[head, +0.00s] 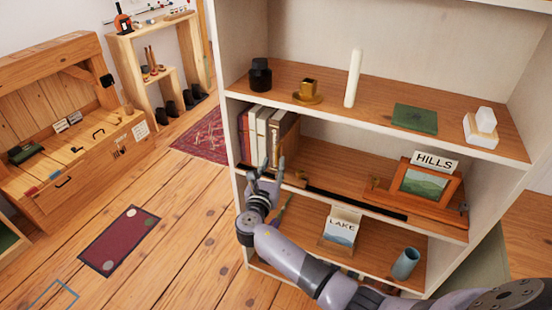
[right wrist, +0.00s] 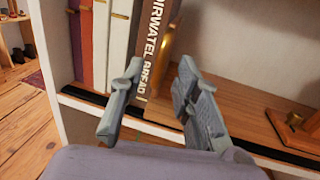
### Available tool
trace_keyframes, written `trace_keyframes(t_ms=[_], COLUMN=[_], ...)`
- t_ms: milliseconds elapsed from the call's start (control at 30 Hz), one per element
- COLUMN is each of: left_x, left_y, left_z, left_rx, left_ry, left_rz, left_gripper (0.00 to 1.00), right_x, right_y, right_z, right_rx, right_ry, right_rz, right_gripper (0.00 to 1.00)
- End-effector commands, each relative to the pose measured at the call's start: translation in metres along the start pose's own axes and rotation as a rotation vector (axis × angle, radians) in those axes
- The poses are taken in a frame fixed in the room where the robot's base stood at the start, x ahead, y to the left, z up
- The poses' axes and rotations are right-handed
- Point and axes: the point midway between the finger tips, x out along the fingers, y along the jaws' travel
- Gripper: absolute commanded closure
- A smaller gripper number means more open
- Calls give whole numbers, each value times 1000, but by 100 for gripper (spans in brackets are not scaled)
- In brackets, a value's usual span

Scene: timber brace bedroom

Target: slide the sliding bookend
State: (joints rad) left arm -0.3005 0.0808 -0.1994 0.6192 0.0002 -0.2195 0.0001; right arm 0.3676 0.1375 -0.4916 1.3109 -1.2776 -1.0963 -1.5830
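A row of books (head: 262,135) stands at the left end of the middle shelf. At its right end, beside a brown book (right wrist: 150,45), is an upright brown panel with a brass handle (right wrist: 172,35), which looks like the sliding bookend. A dark rail (head: 355,203) runs along the shelf's front edge. My right gripper (head: 273,170) is at the shelf front, before the books. In the right wrist view its fingers (right wrist: 160,72) are apart, with the brown book's spine and the brass handle showing between them. Contact with the handle cannot be told. My left gripper is not in view.
The shelf between books and frame is mostly clear. A LAKE card (head: 341,228) and blue cup (head: 405,263) stand below.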

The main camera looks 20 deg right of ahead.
Motion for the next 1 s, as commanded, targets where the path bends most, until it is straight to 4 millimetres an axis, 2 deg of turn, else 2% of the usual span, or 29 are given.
trace_keyframes(t_ms=[33,200,400,1000], left_x=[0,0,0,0], left_y=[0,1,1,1], left_z=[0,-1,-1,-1], left_rx=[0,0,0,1], left_ry=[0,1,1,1], left_rz=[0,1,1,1], left_gripper=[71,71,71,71], right_x=[-13,-46,-68,-72], right_y=[0,0,0,0], right_z=[-1,-1,0,-3], right_rx=[2,1,0,2], right_ry=[2,2,1,5], right_rz=[2,1,-1,0], right_gripper=[70,70,70,70])
